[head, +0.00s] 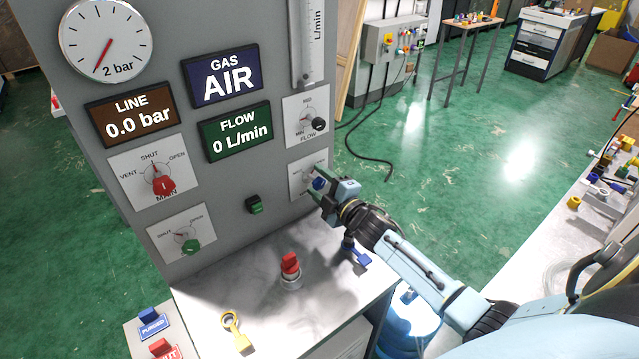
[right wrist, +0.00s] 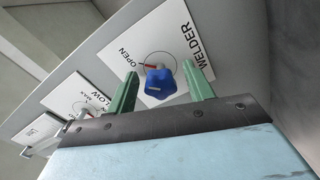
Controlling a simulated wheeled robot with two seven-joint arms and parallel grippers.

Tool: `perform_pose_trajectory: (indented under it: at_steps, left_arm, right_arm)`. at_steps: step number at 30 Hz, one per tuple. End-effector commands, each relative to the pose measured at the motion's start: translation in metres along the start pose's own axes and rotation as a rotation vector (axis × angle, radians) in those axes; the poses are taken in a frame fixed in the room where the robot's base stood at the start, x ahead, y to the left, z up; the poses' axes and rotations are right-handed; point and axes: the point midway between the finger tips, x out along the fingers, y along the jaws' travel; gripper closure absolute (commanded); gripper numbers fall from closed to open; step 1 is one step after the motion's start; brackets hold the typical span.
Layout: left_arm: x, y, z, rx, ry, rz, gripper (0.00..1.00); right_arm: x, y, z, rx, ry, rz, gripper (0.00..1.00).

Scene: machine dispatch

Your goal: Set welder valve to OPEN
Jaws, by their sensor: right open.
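The welder valve is a blue lobed knob (right wrist: 160,84) on a white plate lettered WELDER and OPEN. In the right wrist view a short red mark shows at the knob's upper left, on the side of the word OPEN. In the head view the knob (head: 319,183) sits at the panel's lower right, with its plate partly hidden by my right gripper (head: 318,190). My right gripper is open, with its two green fingers on either side of the knob, and a gap shows between the left finger and the knob. My left gripper is not in view.
The grey panel also carries a red MAIN valve (head: 163,186), a green valve (head: 191,246) and a black FLOW knob (head: 319,124). A red-topped switch (head: 290,264), a yellow tag (head: 236,333) and a blue item (head: 361,257) are on the ledge below.

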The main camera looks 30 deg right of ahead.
Motion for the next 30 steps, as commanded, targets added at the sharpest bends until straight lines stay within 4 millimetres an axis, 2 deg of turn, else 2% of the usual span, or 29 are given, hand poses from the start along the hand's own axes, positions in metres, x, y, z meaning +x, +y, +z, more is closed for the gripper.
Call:
perform_pose_trajectory:
  at_steps: [5, 10, 24, 30]
  left_arm:
    - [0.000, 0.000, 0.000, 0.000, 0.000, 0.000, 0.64]
    - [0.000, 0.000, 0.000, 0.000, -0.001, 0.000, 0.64]
    - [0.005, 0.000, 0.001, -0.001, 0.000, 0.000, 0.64]
    - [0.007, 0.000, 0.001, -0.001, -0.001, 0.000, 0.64]
  right_arm:
    - [-0.001, 0.000, 0.000, -0.001, 0.000, 0.000, 0.48]
    - [-0.015, -0.001, 0.000, -0.001, 0.000, -0.002, 0.48]
    - [-0.103, -0.001, 0.000, 0.000, -0.001, -0.002, 0.48]
    - [-0.127, -0.001, 0.000, 0.000, 0.000, 0.000, 0.48]
